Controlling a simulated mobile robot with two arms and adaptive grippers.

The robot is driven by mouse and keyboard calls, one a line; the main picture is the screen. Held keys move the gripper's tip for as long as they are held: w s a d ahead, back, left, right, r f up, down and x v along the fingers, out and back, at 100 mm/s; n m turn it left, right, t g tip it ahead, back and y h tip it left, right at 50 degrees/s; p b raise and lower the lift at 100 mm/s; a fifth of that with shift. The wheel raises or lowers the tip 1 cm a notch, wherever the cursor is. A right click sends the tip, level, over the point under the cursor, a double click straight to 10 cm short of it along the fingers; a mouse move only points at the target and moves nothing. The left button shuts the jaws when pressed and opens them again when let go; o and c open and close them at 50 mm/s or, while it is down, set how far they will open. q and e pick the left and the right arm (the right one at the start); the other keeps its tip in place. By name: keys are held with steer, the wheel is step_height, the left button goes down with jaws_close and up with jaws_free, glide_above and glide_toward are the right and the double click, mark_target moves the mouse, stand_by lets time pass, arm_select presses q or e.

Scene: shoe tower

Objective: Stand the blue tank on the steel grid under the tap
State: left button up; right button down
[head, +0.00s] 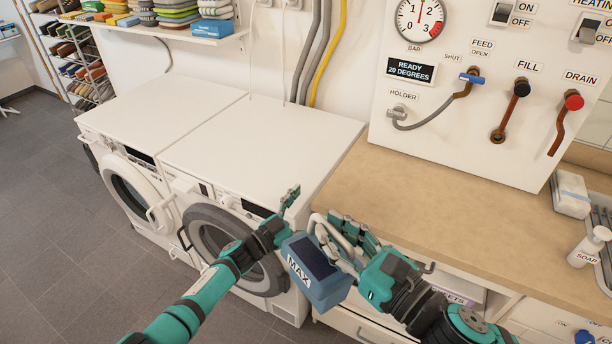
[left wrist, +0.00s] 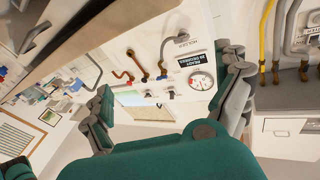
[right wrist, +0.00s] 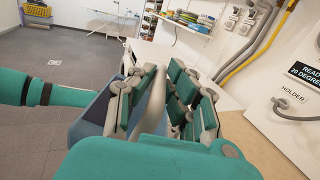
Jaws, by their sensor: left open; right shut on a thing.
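The blue tank (head: 315,284), marked MAX, hangs tilted in front of the counter; its blue body also shows in the right wrist view (right wrist: 88,122). My right gripper (head: 345,240) is shut on the tank's pale handle, which shows between its fingers in the right wrist view (right wrist: 155,100). My left gripper (head: 284,212) is open and empty, just left of the tank, in front of the washing machine; its spread fingers show in the left wrist view (left wrist: 170,85). A steel wire grid (head: 603,212) shows partly at the right edge. I cannot make out a tap above it.
The wooden counter (head: 460,215) is largely clear. A soap bottle (head: 590,245) and a white block (head: 571,193) stand at its right end. The wall panel (head: 450,125) has FEED, FILL and DRAIN valves. Two washing machines (head: 262,140) stand left, with clear tops.

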arm_select(q)
steer(key=s+d+r+m+g, duration=0.3)
steer(key=r+m+g, duration=0.2)
steer(key=r, duration=0.2)
steer(key=s+d+r+m+g+h, duration=0.1)
steer(key=s+d+r+m+g, duration=0.15)
steer(key=r+m+g, duration=0.4)
steer(key=s+d+r+m+g, duration=0.3)
steer(key=d+r+g, duration=0.1)
steer(key=r, duration=0.4)
steer(key=m+g+y, duration=0.2)
steer(key=y, duration=1.3)
glide_toward(321, 248)
steer(key=r, duration=0.1)
steer(key=shift+n, duration=0.25)
steer(key=x, duration=1.1)
steer(key=shift+w+a+f, duration=0.15)
steer(key=shift+w+f, duration=0.05)
steer(key=shift+f, duration=0.05)
steer(key=c, duration=1.2)
arm_select(e)
steer(key=shift+s+r, duration=0.1)
